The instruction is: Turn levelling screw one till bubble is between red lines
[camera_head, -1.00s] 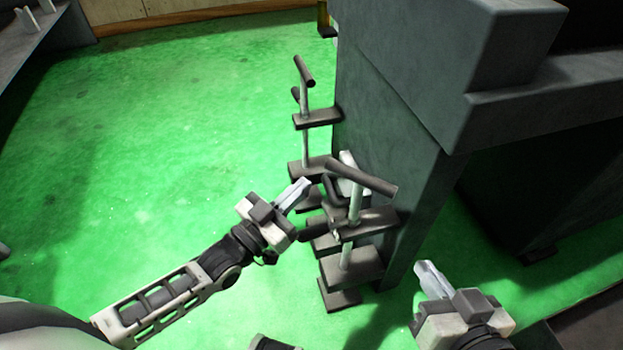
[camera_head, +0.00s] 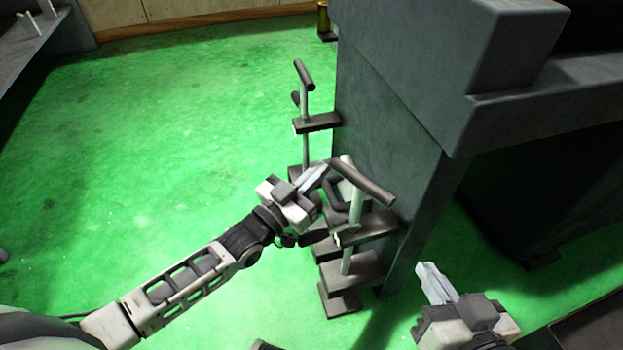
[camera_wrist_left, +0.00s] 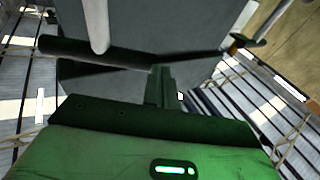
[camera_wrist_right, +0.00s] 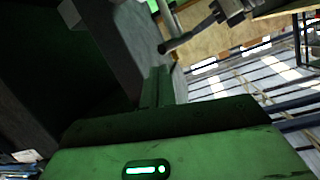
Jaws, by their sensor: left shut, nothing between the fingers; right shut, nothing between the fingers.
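Two levelling screws with T-bar handles stand at the machine's left end in the head view. The nearer screw (camera_head: 356,203) has a pale shaft and a dark cross bar; the farther one (camera_head: 304,100) is similar. Which is screw one I cannot tell. My left gripper (camera_head: 320,172) is shut and empty, its tips close to the nearer screw's handle on its left; contact is unclear. In the left wrist view a dark bar (camera_wrist_left: 95,51) and pale shaft (camera_wrist_left: 96,22) are just beyond the fingers. My right gripper (camera_head: 428,270) is shut and empty, right of the screws. No bubble or red lines are visible.
The grey machine body (camera_head: 390,130) rises right behind the screws. Dark brackets (camera_head: 352,268) jut out low around the nearer screw. The green floor (camera_head: 160,130) is open to the left. A brass-coloured cylinder (camera_head: 322,17) stands at the far back.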

